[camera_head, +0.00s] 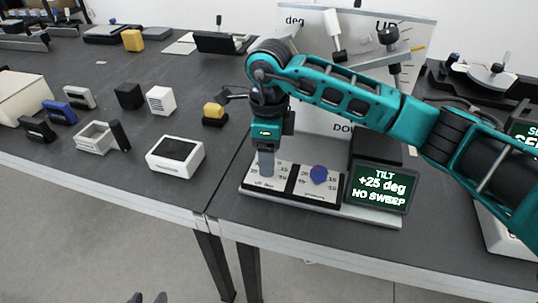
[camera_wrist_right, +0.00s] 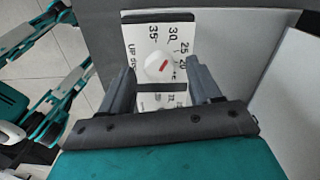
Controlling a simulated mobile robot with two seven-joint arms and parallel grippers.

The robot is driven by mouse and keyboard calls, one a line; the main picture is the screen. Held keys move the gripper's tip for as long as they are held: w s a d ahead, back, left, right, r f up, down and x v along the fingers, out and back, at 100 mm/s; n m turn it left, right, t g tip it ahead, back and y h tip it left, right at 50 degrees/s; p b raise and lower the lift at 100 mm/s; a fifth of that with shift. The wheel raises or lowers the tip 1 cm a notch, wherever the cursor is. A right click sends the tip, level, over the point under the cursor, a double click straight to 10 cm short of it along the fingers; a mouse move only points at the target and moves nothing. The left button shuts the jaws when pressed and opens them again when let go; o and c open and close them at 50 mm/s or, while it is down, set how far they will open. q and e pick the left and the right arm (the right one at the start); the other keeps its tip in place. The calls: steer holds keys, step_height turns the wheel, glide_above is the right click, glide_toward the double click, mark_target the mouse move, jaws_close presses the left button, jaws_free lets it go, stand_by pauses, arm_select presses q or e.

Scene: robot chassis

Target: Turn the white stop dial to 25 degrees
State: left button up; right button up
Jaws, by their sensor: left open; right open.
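The white stop dial (camera_wrist_right: 159,66) is a round white knob with a short red mark on a white scale plate, seen in the right wrist view. Numbers 35, 30 and 25 curve around its far side; the red mark slants toward the upper right. My right gripper (camera_wrist_right: 161,76) is open, its fingers on either side of the dial with visible gaps. In the head view the right gripper (camera_head: 266,164) points down over the panel's left half and hides the dial.
A blue dial (camera_head: 318,174) sits to the right on the same panel (camera_head: 252,187). A screen (camera_head: 382,187) reads "TILT +25 deg NO SWEEP". A tall white board (camera_head: 317,110) stands behind. Several small boxes, including a white-framed one (camera_head: 175,155), lie on the left table.

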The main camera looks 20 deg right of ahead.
steer(key=shift+f, duration=0.4)
steer(key=shift+c, duration=0.3)
steer(key=c, duration=1)
steer(key=shift+m, duration=0.3)
steer(key=m, duration=0.3)
steer(key=shift+r+m, duration=0.1)
steer(key=shift+m, duration=0.2)
steer(key=shift+m+p, duration=0.4)
steer(key=shift+m, duration=1.5)
